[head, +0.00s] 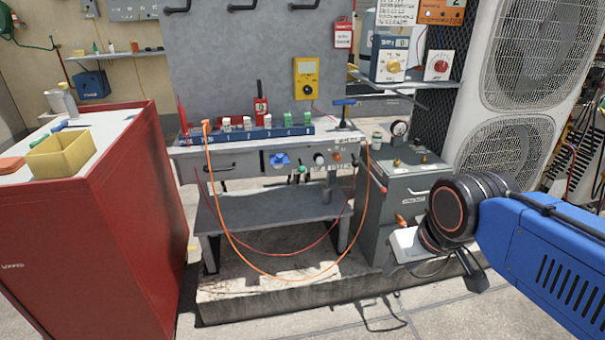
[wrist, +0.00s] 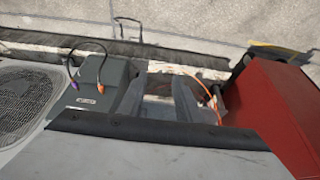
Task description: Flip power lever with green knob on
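A small green knob (head: 302,170) shows at the front edge of the grey workbench (head: 225,161), below a blue handle (head: 280,160) and left of a round dial (head: 319,158). It seems to sit on a short lever pointing down, too small to be sure. My gripper is at the right in the head view, largely hidden by my wrist, well apart from the green knob. In the wrist view my gripper (wrist: 166,84) shows two grey fingers with a gap and nothing between them. The green knob cannot be made out there.
An orange cable (head: 228,235) loops in front of the bench. A red cabinet (head: 140,220) stands left. A grey box (head: 400,185) with small knobs and a gauge stands right, before a white condenser (head: 480,100). A blue strip (head: 250,132) with several switches lies on the bench.

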